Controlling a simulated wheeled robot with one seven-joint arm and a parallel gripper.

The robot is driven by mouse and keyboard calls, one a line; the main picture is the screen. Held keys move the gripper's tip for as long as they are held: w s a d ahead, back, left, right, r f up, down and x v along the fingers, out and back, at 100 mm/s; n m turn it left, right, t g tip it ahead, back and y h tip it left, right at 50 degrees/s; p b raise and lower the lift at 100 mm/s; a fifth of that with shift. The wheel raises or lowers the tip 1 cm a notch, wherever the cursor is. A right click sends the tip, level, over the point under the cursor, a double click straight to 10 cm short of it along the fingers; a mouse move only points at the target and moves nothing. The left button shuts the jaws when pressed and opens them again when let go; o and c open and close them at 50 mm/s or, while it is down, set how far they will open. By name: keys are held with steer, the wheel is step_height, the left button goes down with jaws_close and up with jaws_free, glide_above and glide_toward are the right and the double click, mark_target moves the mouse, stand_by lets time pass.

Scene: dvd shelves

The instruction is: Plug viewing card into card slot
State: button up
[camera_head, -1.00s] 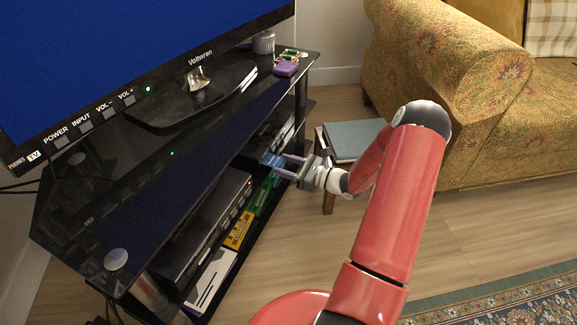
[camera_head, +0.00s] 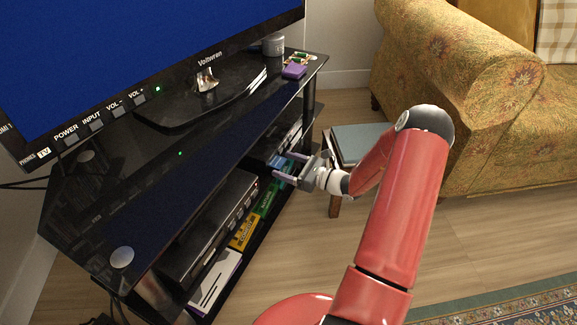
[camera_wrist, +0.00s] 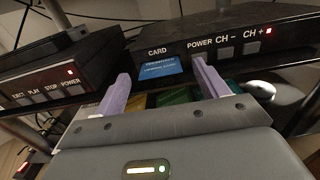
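The blue viewing card (camera_wrist: 160,66) sits at the slot under the CARD label on the front of a black box (camera_wrist: 230,46) in the wrist view. Part of the card sticks out towards me; how deep it sits is hidden. My gripper (camera_wrist: 162,84) is open, with one pale purple finger on each side of the card and a visible gap to it. In the head view my gripper (camera_head: 283,164) is at the middle shelf of the stand, with the small blue card (camera_head: 280,162) between its fingers.
Another black box (camera_wrist: 55,75) with EJECT and PLAY buttons is at left in the wrist view. The glass TV stand (camera_head: 150,170) has its top above my gripper. A stool (camera_head: 358,140) stands close behind my wrist, near the sofa (camera_head: 460,70).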

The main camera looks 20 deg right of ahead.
steer(key=v, duration=0.7)
steer(key=shift+s+d+p, duration=0.25)
steer(key=shift+s+p, duration=0.05)
steer(key=shift+p, duration=0.05)
